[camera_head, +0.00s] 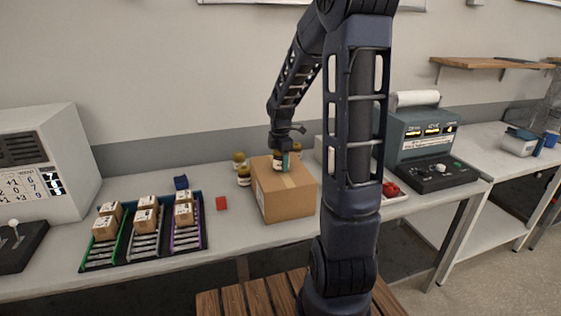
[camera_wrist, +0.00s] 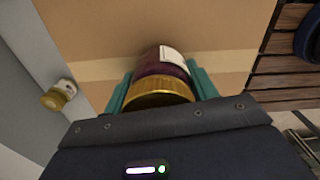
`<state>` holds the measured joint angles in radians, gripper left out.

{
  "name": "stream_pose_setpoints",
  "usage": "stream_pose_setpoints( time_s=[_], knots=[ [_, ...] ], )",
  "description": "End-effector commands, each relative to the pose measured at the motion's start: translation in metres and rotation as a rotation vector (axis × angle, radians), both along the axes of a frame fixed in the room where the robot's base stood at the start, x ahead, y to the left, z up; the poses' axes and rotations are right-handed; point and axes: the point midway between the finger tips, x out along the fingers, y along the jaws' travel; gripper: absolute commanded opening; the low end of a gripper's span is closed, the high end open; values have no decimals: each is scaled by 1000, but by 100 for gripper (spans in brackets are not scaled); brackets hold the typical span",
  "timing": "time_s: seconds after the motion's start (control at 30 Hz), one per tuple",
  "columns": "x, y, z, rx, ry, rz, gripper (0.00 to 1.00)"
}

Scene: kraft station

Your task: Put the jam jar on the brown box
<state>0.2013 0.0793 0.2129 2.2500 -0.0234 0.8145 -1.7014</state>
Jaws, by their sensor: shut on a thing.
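The brown box (camera_head: 289,203) stands on the grey table in the head view, with a paler tape strip across its top. Its top also fills much of the wrist view (camera_wrist: 110,25). My gripper (camera_head: 281,155) is over the box top. In the wrist view its teal fingers (camera_wrist: 161,88) are shut on the jam jar, which has dark red contents, a white label and a gold lid (camera_wrist: 160,92). The jar (camera_head: 279,160) shows small at the box top in the head view. I cannot tell whether its base touches the box.
Several other jars (camera_head: 244,176) stand left of and behind the box; one lies in the wrist view's left part (camera_wrist: 59,95). A black organizer (camera_head: 160,243) with small boxes, a red block (camera_head: 221,203) and a blue block (camera_head: 181,183) are left. A teal-grey machine (camera_head: 424,140) stands right.

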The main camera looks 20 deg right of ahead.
Motion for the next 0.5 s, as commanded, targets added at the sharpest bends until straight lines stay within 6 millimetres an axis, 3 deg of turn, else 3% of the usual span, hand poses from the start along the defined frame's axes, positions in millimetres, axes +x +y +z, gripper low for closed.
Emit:
stream_pose_setpoints(
  time_s=[0.13,0.17,0.27,0.5],
  knots=[
    [0,0,-3,0,0,0,23],
    [0,0,-3,0,0,0,61],
    [0,0,-3,0,0,0,79],
    [0,0,-2,0,0,0,79]
  ],
)
